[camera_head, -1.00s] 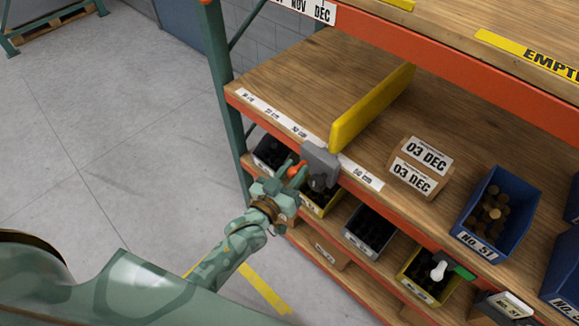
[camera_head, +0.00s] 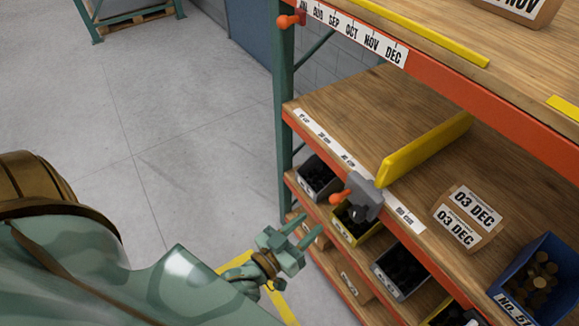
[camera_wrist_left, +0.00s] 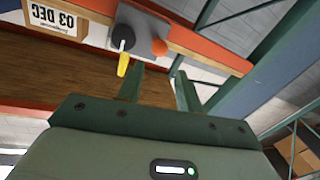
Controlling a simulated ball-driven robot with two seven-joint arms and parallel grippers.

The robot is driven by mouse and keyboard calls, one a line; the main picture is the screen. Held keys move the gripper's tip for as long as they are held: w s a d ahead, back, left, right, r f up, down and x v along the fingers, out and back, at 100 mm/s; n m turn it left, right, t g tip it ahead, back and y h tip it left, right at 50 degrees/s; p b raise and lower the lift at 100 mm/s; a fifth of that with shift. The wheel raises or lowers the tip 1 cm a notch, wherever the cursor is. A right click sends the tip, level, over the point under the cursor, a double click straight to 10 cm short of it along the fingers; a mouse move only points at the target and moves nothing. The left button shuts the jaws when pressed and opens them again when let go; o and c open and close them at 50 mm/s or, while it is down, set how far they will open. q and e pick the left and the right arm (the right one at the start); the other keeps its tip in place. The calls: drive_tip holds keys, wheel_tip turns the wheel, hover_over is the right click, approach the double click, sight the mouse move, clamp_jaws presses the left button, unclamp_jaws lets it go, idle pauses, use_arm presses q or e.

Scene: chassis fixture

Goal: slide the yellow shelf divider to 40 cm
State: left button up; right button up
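The yellow shelf divider (camera_head: 425,150) stands upright across the wooden middle shelf. Its grey carriage (camera_head: 364,196) sits at the shelf's front edge, with an orange knob (camera_head: 340,197) on its left. A white scale strip (camera_head: 327,137) runs along that edge; its print is too small to read surely. My right gripper is out of view.
A "03 DEC" box (camera_head: 466,217) and a blue bin (camera_head: 540,280) stand right of the divider. Several dark-filled bins (camera_head: 318,178) sit on the lower shelf. A green rack post (camera_head: 284,140) rises at the left. An orange beam (camera_head: 470,95) crosses above. Open floor lies left.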

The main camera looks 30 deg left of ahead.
use_arm(q)
drive_tip(key=s, duration=0.2)
drive_tip(key=s+a, duration=0.1)
drive_tip(key=s, duration=0.2)
drive_tip(key=shift+s, duration=0.1)
idle(0.3)
drive_tip(key=s+a+f+m+g+y, duration=0.1)
drive_tip(key=s+f+g, duration=0.45)
drive_tip(key=f, duration=0.55)
drive_tip(key=s+a+f+m+g, duration=0.1)
drive_tip(key=s+f+g, duration=0.3)
drive_tip(key=s+f, duration=0.55)
drive_tip(key=s+a+f+m+g+y, duration=0.1)
drive_tip(key=s+a+f+g, duration=0.1)
drive_tip(key=s+f, duration=0.5)
drive_tip(key=s+a+f+g+y, duration=0.1)
drive_tip(key=s+a+f+g, duration=0.2)
drive_tip(key=s+f+g, duration=0.2)
drive_tip(key=shift+s+f+m, duration=0.4)
drive_tip(key=shift+s+f, duration=0.85)
drive_tip(key=shift+s, duration=0.4)
drive_tip(key=shift+g, duration=0.25)
